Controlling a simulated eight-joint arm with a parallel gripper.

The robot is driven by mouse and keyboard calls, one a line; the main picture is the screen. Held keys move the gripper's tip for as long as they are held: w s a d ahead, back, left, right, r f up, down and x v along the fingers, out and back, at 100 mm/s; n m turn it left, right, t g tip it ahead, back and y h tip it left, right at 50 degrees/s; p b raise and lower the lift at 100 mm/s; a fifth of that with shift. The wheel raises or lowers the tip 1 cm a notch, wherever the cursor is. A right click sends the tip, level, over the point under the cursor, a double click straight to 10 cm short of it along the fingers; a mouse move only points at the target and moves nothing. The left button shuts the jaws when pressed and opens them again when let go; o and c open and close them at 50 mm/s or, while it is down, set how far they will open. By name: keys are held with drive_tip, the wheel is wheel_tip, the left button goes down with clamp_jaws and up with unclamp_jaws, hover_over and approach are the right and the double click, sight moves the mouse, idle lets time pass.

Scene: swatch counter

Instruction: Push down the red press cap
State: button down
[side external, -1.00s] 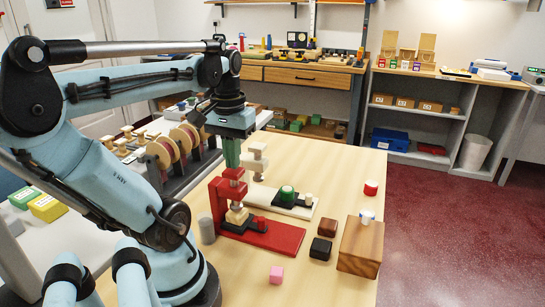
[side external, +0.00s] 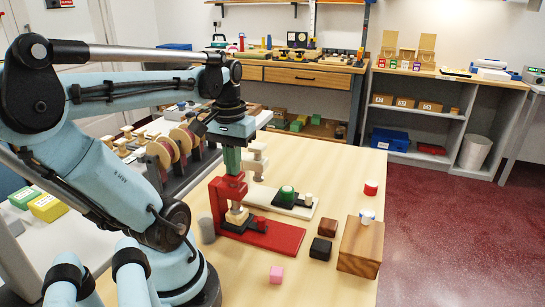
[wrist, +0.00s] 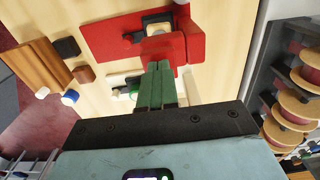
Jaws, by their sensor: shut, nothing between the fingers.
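The red press stands on the wooden table, with a flat red base (side external: 275,236) and an upright column. Its red press cap (side external: 233,181) sits low against the press head, with no clear gap below it. In the wrist view the red cap (wrist: 160,47) is just beyond my fingertips. My gripper (side external: 232,172) has green fingers, shut and empty, pointing down with the tips against the top of the cap. It also shows in the wrist view (wrist: 157,68). The fingers partly hide the cap. A pale block (side external: 237,216) is under the press head.
A white press (side external: 257,160) with a green piece (side external: 287,192) on its base stands close behind. A grey cylinder (side external: 206,230) is left of the red press.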

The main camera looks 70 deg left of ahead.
idle(0.4)
wheel_tip(320, 180, up, 8)
idle(1.0)
drive_tip(key=w+d+f+m+t, duration=0.3)
drive_tip(key=w+d+f+m, duration=0.1)
drive_tip(key=d, duration=0.4)
drive_tip(key=w+d+f+m+t, duration=0.4)
drive_tip(key=w+d+f+m, duration=0.1)
drive_tip(key=w+d, duration=0.3)
drive_tip(key=shift+w+f, duration=0.2)
drive_tip(key=shift+f, duration=0.2)
